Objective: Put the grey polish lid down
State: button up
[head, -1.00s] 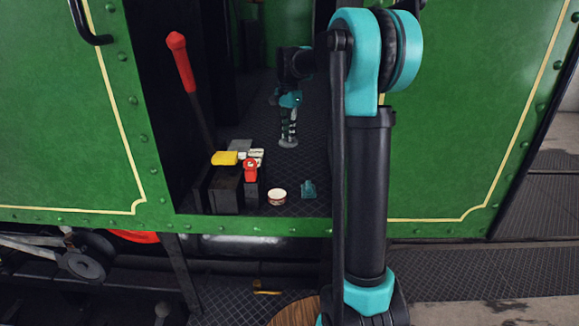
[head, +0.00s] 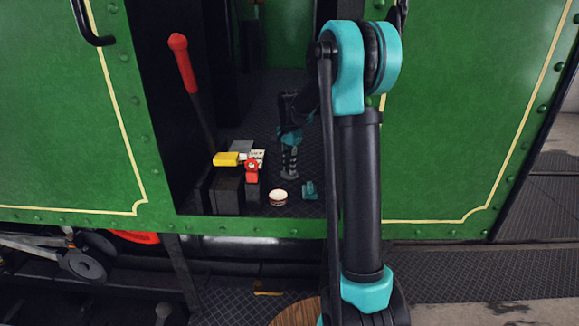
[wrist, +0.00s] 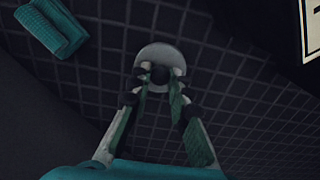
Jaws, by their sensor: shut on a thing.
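The grey polish lid (wrist: 160,54) is a round grey disc with a dark knob in the middle, seen in the wrist view. It also shows small at the lower end of my arm in the head view (head: 289,176). My gripper (wrist: 161,78) is shut on the lid's knob, with a finger on each side. In the head view my gripper (head: 290,163) points down over the dark ribbed floor inside the green doorway. I cannot tell whether the lid touches the floor.
A round open tin (head: 278,197) stands just in front of the lid, and a teal object (head: 310,190) lies to its right. Left are a dark box (head: 227,193), a yellow item (head: 226,159), a red item (head: 252,170) and a red-handled lever (head: 183,65).

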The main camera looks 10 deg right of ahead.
jog(key=o, duration=0.9)
jog(key=shift+f, duration=0.1)
jog(key=shift+c, duration=0.2)
notch_tip(320, 180, up, 12)
jog(key=shift+s, duration=0.1)
